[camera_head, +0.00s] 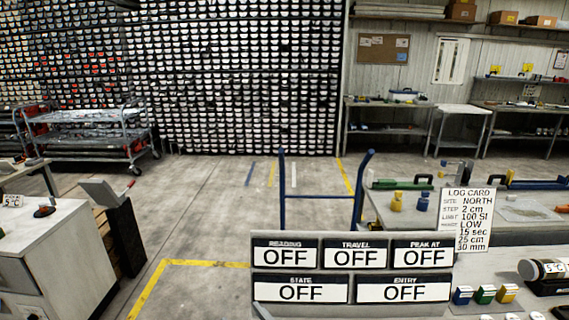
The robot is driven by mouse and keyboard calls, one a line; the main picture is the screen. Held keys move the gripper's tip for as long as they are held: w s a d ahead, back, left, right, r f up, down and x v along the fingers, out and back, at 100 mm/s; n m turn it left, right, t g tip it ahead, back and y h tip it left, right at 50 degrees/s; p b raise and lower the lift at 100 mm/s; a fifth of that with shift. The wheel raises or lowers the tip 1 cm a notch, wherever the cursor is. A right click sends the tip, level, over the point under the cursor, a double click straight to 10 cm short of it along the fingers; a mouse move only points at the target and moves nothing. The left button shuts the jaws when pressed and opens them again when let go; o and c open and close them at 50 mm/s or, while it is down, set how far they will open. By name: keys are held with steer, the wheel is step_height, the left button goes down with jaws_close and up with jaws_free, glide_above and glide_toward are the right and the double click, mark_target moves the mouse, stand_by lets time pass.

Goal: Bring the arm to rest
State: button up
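Neither my arm nor my gripper shows in the head camera view, so I cannot see whether the gripper is open or holds anything. A display panel (350,270) stands low in the middle, with fields for reading, travel, peak at, state and entry all showing OFF. A log card (467,220) stands to its right, listing site NORTH, step 2 cm and other values.
A workbench (400,210) at right bears small yellow and blue items. Blue, green and yellow blocks (485,294) and a dark cylindrical device (545,272) are at lower right. A grey cabinet (55,250) stands at left. A blue-handled cart (318,197) is ahead; floor left of it is clear.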

steer(key=s+d+r+m+t+h+b, duration=0.1)
steer(key=s+d+m+t+h, duration=0.5)
steer(key=s+d, duration=1.75)
steer(key=s+d+g+h, duration=0.1)
steer(key=s+d+g, duration=0.1)
steer(key=s, duration=0.7)
steer(key=s+d+f+g, duration=0.1)
steer(key=s+d, duration=0.2)
steer(key=s, duration=0.5)
steer(key=shift+s+f+m+g+h+b, duration=0.15)
steer(key=shift+s+m+g+h+b, duration=0.2)
steer(key=shift+g+h+b, duration=0.1)
